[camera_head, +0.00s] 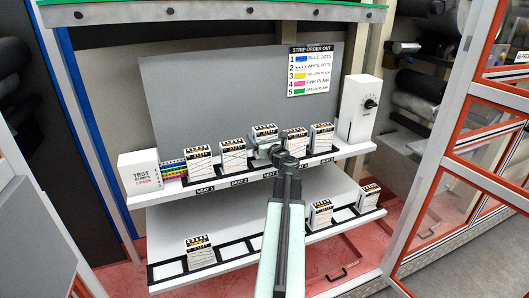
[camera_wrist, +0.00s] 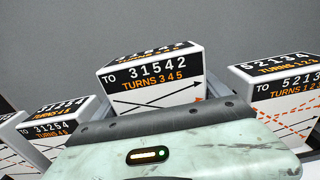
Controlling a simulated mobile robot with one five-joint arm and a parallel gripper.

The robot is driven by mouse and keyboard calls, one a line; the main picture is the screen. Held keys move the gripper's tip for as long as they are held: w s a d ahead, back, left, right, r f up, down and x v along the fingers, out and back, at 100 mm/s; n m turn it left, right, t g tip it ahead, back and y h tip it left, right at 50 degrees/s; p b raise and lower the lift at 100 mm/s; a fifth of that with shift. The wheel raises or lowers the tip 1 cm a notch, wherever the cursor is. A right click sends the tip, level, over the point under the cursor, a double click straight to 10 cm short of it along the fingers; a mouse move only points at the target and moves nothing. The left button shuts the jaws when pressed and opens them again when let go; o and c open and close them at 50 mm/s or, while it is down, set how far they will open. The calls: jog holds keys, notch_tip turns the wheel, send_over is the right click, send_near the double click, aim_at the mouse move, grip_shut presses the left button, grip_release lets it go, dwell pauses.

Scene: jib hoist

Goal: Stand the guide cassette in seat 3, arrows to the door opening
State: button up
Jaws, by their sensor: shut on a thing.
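My gripper (camera_head: 276,152) is shut on a white cassette (camera_head: 264,130), held upright in the middle of the upper shelf row, a little higher than its neighbours. The wrist view shows this cassette (camera_wrist: 152,75) with "TO 31542, TURNS 3 4 5" on a black band and black lines below, their arrowheads at the right. My gripper's pale green housing hides its lower part and my fingertips. Seat 3 is hidden behind my arm, so I cannot tell whether the cassette touches it.
Cassettes stand close on the left (camera_head: 232,152) and right (camera_head: 294,141). The lower rack (camera_head: 235,252) has empty slots and several cassettes. A test strips box (camera_head: 140,172) and a dial box (camera_head: 361,108) flank the upper shelf. A strip-order sign (camera_head: 314,70) hangs behind. Red-framed glass panels (camera_head: 490,145) stand right.

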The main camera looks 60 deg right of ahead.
jog(key=shift+f+b, duration=1.95)
jog(key=shift+b, duration=0.05)
jog(key=o, duration=1.8)
jog(key=shift+r, duration=0.1)
jog(key=shift+o, duration=0.2)
jog(key=shift+r, duration=0.1)
